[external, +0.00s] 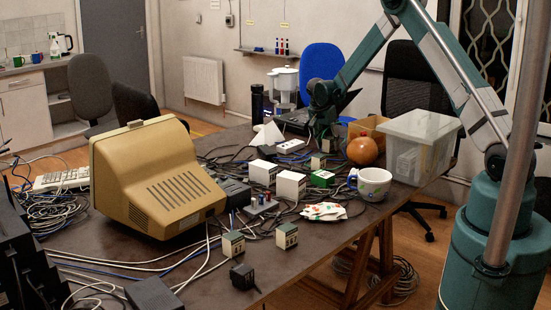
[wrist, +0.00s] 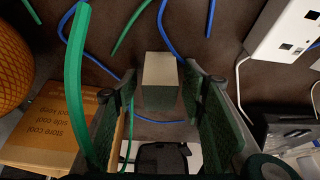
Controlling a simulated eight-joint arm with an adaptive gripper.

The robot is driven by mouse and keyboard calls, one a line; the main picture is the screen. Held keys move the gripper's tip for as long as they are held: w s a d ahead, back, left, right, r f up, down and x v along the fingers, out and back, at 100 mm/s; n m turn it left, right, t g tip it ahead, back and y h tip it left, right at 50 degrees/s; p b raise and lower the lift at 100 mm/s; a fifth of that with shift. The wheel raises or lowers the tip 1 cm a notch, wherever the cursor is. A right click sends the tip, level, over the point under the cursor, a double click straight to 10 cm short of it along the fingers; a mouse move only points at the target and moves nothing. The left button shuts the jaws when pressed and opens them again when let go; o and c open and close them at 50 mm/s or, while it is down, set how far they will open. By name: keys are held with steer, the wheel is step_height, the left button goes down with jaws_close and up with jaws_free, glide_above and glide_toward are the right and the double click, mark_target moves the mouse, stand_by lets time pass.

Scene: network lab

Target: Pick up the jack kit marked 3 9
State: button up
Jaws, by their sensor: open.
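A small box-shaped jack kit with a pale top shows in the wrist view (wrist: 161,75), between the tips of my open gripper (wrist: 158,95). Its sides are dark and no marking can be read there. In the external view my gripper (external: 323,138) is low over the back of the table, and a small kit (external: 318,161) stands close below it. Two similar cream and dark green kits stand at the table's front, one on the left (external: 233,243) and one on the right (external: 286,235). Their marks are too small to read.
Close by are an orange ball (external: 362,151), a cardboard box (wrist: 52,125), a clear plastic bin (external: 418,140), white socket boxes (external: 291,184) and a mug (external: 374,184). Loose cables run over the table. A beige monitor (external: 155,180) fills the left side.

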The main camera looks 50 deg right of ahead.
mark_target(329, 138)
steer(key=c, duration=1)
steer(key=shift+r, duration=0.1)
steer(key=shift+r+p, duration=0.6)
steer(key=shift+r, duration=4.35)
